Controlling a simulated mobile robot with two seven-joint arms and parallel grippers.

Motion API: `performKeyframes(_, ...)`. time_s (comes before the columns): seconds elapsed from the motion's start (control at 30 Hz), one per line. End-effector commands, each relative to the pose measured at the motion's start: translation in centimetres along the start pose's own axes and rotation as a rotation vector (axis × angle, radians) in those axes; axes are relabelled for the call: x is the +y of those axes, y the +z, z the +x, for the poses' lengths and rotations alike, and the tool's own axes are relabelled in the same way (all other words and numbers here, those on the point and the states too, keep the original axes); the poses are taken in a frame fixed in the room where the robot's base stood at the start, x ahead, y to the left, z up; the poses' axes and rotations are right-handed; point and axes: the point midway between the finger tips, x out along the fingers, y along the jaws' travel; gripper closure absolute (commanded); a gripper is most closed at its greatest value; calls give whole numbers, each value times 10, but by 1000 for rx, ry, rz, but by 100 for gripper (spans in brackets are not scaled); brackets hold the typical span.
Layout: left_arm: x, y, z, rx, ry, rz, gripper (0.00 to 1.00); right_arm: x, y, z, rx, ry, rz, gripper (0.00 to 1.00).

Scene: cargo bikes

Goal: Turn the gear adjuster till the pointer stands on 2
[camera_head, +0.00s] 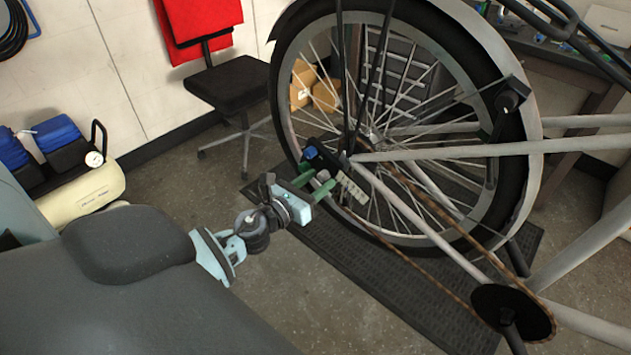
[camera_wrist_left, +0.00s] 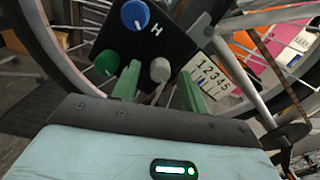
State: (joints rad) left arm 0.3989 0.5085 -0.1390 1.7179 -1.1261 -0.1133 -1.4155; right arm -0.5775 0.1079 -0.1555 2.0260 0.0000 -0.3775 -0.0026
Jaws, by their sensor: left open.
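A black panel (camera_head: 328,161) sits near the bicycle's rear wheel hub. In the left wrist view it carries a blue knob (camera_wrist_left: 135,14), a green knob (camera_wrist_left: 107,62) and a grey knob (camera_wrist_left: 159,69), with a letter H beside the blue one. A pale plate (camera_wrist_left: 212,77) marked 1 2 3 4 5 lies to the right of the grey knob. My left gripper (camera_head: 322,178) is open, its green fingers on either side of the grey knob; I cannot tell if they touch it. I cannot read which number a pointer stands on.
The spoked wheel (camera_head: 400,60) and bike frame tubes (camera_head: 450,150) are close behind and right of the panel. A chain (camera_head: 430,265) runs to the lower right. A black chair (camera_head: 228,85) and a compressor (camera_head: 85,190) stand farther left. A dark mat (camera_head: 375,275) lies below.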

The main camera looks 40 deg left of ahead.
Motion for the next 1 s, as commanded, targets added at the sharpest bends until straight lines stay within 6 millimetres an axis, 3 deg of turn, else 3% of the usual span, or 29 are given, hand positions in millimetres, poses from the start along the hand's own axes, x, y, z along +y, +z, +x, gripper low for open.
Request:
performKeyframes(0.23,0,0,0,0,0,-1,57,0,1,0,-2,0,1,67)
performKeyframes(0.57,0,0,0,0,1,-1,100,0,2,-1,-3,0,1,67)
performKeyframes(1.0,0,0,0,-1,2,-103,100,-1,0,-1,0,0,2,67)
